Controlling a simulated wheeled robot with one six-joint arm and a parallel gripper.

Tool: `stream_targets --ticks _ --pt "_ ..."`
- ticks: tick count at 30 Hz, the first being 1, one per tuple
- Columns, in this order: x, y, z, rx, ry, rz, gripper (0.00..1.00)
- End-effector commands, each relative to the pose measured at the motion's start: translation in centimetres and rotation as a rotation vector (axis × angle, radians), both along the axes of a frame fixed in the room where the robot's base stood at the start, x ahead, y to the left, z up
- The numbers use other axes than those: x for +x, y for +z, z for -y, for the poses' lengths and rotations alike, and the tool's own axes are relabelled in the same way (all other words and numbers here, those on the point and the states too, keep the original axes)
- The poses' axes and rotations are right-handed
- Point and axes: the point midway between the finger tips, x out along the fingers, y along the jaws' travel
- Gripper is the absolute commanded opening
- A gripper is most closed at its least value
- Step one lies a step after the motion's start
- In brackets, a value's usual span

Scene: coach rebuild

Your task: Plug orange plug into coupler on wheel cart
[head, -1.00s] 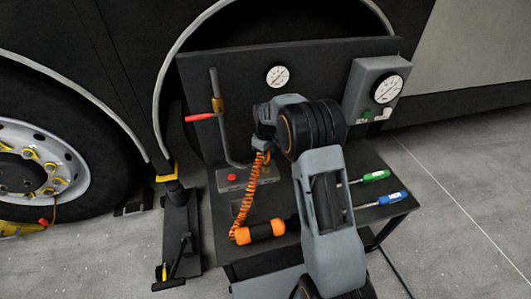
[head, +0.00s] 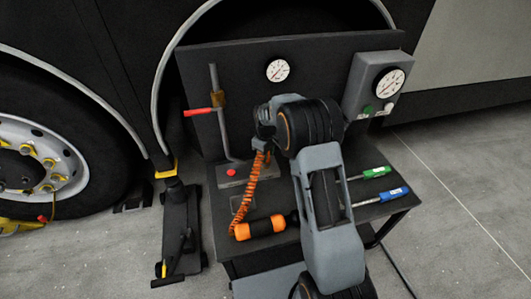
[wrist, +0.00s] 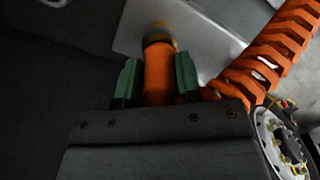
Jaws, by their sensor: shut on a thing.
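My gripper (wrist: 157,82) is shut on the orange plug (wrist: 158,80), between its two green fingertips. In the wrist view, a brass-coloured ring (wrist: 158,38) is at the plug's far end, in front of a grey metal plate (wrist: 200,45). I cannot tell whether the ring belongs to the plug or a coupler, or whether the plug is seated. In the head view my gripper (head: 263,142) is over the dark cart (head: 300,248), its jaws and the plug mostly hidden. An orange coiled cord (head: 246,190) hangs from it to an orange-and-black cylinder (head: 260,228).
A gauge (head: 278,70) is on the back panel, and a grey gauge box (head: 363,88) at right. Green (head: 377,172) and blue (head: 394,195) handled tools lie on the cart's right. A coach wheel (head: 45,165) is left.

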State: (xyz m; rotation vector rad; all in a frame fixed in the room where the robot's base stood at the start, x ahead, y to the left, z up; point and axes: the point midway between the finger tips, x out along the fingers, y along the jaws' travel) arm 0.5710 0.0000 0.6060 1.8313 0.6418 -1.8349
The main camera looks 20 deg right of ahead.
Motion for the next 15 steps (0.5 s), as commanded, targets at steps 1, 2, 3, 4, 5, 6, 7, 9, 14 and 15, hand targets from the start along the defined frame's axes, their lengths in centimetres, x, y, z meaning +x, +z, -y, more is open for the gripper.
stream_targets --ticks 1,2,3,4,5,6,7,9,14,15 --pt "0.08 0.21 0.0 0.0 0.0 0.004 0.06" --pt "0.09 0.22 0.0 0.0 0.0 0.004 0.06" --pt "0.09 0.23 0.0 0.0 0.0 0.004 0.06" --pt "0.09 0.24 0.0 0.0 0.0 0.004 0.06" --pt "0.09 0.25 0.0 0.0 0.0 0.004 0.36" --pt "0.09 0.25 0.0 0.0 0.0 0.004 0.4" --pt "0.09 0.25 0.0 0.0 0.0 0.004 0.42" --pt "0.08 0.22 0.0 0.0 0.0 0.003 0.49" --pt "0.05 0.18 0.0 0.0 0.0 0.002 0.63" --pt "0.05 0.17 0.0 0.0 0.0 0.001 0.63"
